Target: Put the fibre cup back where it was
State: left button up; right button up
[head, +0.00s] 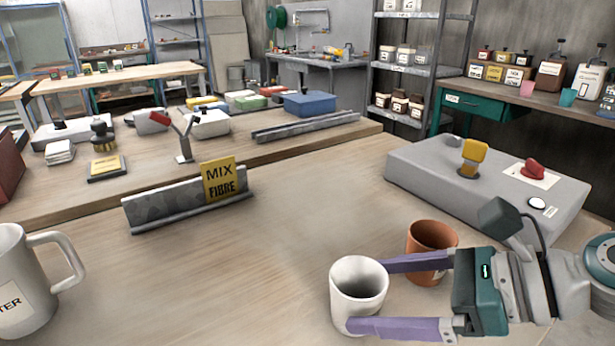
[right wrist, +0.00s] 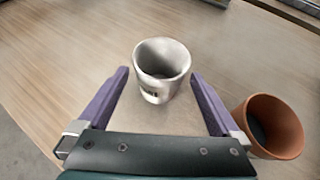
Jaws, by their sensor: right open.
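A white cup (head: 358,292) stands upright on the wooden table; its label is too small to read in the right wrist view (right wrist: 160,62). I cannot tell for sure that it is the fibre cup. My right gripper (head: 367,295) is open, with one purple finger on each side of the white cup. In the right wrist view the gripper (right wrist: 160,75) has the cup between and slightly beyond its fingertips, with gaps at both sides. A brown cup (head: 432,240) stands just behind the far finger; it also shows in the right wrist view (right wrist: 284,118). My left gripper is out of view.
A white mug (head: 22,285) marked "TER" stands at the left edge. A grey rail (head: 160,210) carries a yellow "MIX FIBRE" sign (head: 220,180). A grey box (head: 430,172) with a yellow switch and red knob is at the right. The middle of the table is clear.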

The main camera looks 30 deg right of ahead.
jog(key=v, duration=0.6)
jog(key=shift+a, duration=0.1)
dwell(0.3)
